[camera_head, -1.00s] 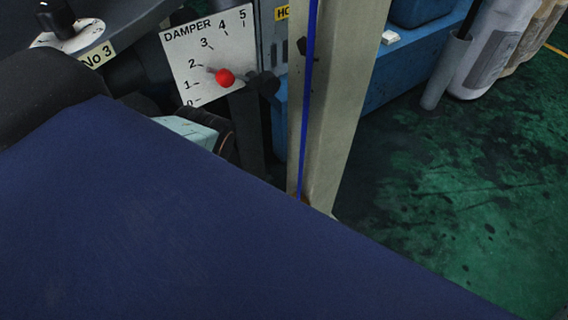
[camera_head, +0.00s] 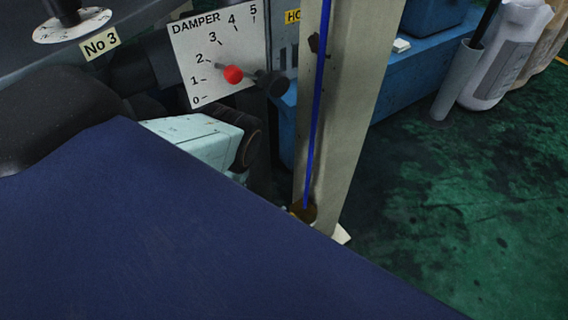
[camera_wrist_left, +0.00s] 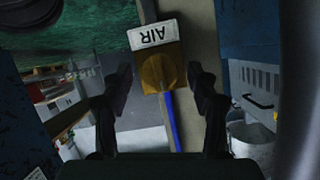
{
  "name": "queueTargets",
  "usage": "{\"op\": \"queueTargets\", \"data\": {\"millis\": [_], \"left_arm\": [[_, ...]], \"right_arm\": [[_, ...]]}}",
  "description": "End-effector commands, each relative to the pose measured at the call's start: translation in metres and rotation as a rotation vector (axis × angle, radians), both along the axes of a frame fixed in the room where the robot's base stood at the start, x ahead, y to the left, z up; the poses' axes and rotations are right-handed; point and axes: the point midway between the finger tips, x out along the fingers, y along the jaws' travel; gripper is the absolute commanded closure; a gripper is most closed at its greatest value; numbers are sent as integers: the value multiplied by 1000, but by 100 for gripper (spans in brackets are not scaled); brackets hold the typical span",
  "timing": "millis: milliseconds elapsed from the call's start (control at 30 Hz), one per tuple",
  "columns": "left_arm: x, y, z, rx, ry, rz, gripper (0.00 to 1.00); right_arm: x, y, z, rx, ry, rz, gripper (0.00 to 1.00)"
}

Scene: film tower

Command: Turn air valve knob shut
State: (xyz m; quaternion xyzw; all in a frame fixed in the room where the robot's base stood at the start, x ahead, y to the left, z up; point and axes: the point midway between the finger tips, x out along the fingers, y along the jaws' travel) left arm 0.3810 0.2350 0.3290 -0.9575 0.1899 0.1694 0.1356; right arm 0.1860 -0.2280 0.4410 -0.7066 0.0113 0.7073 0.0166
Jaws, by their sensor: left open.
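The air valve knob (camera_wrist_left: 161,72) is a worn brass-yellow piece below a white label (camera_wrist_left: 152,35) reading AIR upside down in the left wrist view. A blue line (camera_wrist_left: 174,122) runs down from it. My left gripper (camera_wrist_left: 160,92) is open, its dark fingers on either side of the knob, with a visible gap at each side. Whether it is level with the knob in depth is unclear. In the head view, a small brownish-gold part (camera_head: 304,212) shows low on the pale post, at the end of a blue line, partly hidden. My right gripper is in neither view.
A large dark blue surface (camera_head: 150,240) fills the head view's lower left. The pale post (camera_head: 352,110) stands beyond it. A damper plate (camera_head: 215,45) with a red-tipped lever (camera_head: 233,75) is at upper left. Green floor (camera_head: 450,200) is open at right.

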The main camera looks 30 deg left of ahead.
Motion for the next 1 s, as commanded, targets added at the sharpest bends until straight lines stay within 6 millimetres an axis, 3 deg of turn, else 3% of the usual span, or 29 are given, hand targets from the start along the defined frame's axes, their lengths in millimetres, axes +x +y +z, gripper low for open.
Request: {"op": "queueTargets", "data": {"millis": [133, 767, 1000], "left_arm": [[0, 0, 0, 0, 0, 0, 40], [-1, 0, 0, 1, 1, 1, 94], [0, 1, 0, -19, 8, 2, 95]], "right_arm": [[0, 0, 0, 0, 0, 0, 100], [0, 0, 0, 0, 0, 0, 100], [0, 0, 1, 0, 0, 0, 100]]}}
